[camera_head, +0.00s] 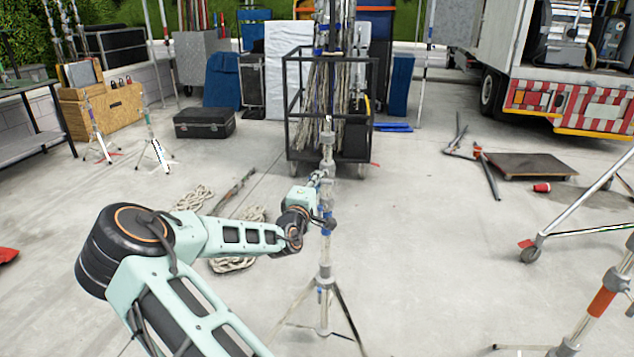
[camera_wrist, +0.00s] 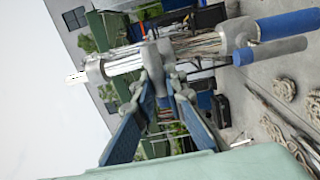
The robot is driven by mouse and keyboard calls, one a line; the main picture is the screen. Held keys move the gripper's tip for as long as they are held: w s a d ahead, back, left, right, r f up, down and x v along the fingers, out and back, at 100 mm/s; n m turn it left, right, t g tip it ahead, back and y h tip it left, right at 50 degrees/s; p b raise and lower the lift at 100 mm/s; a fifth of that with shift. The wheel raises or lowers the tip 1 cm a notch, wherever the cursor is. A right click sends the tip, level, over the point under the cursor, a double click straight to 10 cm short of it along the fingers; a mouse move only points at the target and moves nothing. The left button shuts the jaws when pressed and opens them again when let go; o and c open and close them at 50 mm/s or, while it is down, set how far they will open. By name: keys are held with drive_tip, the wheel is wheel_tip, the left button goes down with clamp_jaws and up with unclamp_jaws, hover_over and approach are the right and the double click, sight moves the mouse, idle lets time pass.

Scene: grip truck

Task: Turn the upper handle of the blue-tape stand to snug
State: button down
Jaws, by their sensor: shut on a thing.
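The blue-tape stand (camera_head: 325,257) stands upright on its tripod legs, a grey pole with collars and blue tape bands. In the wrist view the stand (camera_wrist: 123,62) lies sideways across the picture, its top to the left and its blue tape (camera_wrist: 288,23) to the right. My gripper (camera_head: 318,178) is at the upper collar of the stand. In the wrist view the two blue-padded fingers of my gripper (camera_wrist: 161,82) close together at that collar, on the upper handle, which is mostly hidden between the fingertips. The handle's exact angle cannot be told.
A black cart (camera_head: 290,105) with hanging ropes stands behind the stand. Rope coils (camera_head: 232,264) lie on the floor to the left. A flat dolly (camera_head: 525,166) and a red cup (camera_head: 541,188) are to the right. A wheeled stand (camera_head: 575,225) is at the right edge. Floor around the tripod is mostly clear.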

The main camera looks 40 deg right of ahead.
drive_tip(key=c, duration=1.9)
unclamp_jaws()
drive_tip(key=shift+c, duration=0.2)
drive_tip(key=v, duration=1.2)
